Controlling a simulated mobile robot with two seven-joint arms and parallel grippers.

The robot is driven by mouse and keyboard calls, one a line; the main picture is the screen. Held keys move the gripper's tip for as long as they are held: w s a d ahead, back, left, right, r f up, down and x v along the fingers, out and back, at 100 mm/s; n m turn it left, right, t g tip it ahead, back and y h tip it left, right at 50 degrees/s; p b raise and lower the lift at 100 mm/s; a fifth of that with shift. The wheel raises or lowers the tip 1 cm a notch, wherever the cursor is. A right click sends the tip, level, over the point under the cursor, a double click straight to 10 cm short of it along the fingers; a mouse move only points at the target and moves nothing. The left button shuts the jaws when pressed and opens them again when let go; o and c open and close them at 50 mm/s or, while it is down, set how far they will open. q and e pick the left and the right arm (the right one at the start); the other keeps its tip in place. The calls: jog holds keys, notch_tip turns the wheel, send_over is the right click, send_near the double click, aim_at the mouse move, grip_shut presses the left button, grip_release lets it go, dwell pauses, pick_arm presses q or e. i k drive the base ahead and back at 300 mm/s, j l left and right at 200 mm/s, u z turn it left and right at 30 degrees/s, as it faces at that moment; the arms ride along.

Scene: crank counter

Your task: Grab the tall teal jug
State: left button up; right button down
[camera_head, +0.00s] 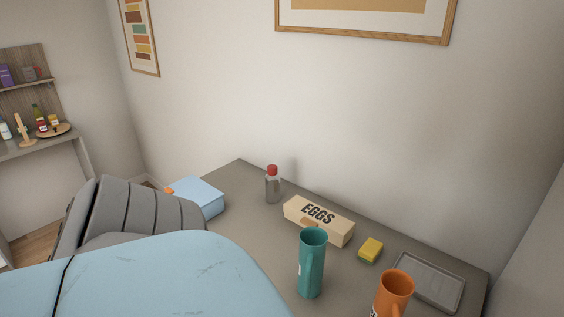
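The tall teal jug (311,264) stands upright on the grey counter (254,241), right of the middle of the view. A large light blue and grey arm part of mine fills the lower left and hides part of the counter. Neither gripper shows in this view.
An egg carton (319,220) lies just behind the jug, and an orange jug (394,291) stands to its right. A yellow-green sponge (370,250), a grey tray (432,281), a red-capped bottle (272,186) and a blue box (199,196) are also on the counter. A wall runs behind.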

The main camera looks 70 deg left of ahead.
aim_at(313, 240)
jog(key=u, duration=1.65)
